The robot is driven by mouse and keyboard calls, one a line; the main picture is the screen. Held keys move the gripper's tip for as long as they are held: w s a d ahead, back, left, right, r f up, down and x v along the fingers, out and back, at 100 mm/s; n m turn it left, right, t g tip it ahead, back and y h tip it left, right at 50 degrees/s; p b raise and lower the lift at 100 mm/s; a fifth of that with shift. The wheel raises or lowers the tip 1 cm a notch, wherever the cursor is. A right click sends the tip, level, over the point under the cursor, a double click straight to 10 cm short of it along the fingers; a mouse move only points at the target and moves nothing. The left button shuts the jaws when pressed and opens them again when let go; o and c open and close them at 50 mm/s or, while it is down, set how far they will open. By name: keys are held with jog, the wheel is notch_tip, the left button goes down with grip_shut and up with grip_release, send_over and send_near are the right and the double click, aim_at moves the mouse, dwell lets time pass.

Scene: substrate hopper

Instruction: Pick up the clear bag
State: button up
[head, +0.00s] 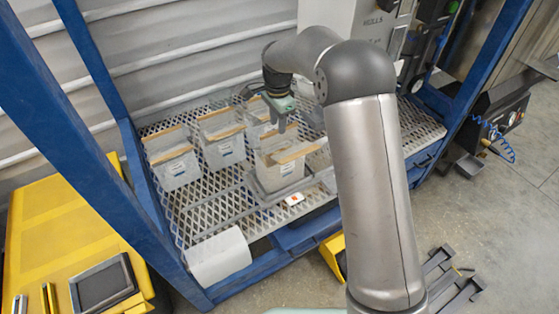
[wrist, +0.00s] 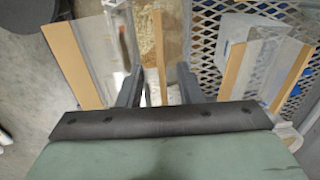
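Several clear bags with tan top strips stand on the mesh shelf in the head view: one at left (head: 175,172), one beside it (head: 225,151), and one in front (head: 280,174) in a grey holder. I cannot tell which one the task means. My gripper (head: 281,126) points down above the bags, near the front one. In the wrist view my gripper (wrist: 158,82) is open, its fingers apart, with a tan strip (wrist: 160,50) and clear film showing between them. Brown material shows beside that strip. I cannot tell whether the fingers touch the bag.
The mesh shelf (head: 208,208) sits in a blue frame (head: 100,150). A white sheet (head: 219,257) hangs at its front left corner. A small white and orange item (head: 294,199) lies near the front edge. A yellow machine (head: 65,235) stands at left.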

aim_at(279, 142)
jog(key=f, duration=0.5)
jog(key=shift+w+d, duration=0.2)
grip_shut()
jog(key=shift+r, duration=0.1)
jog(key=shift+r, duration=0.15)
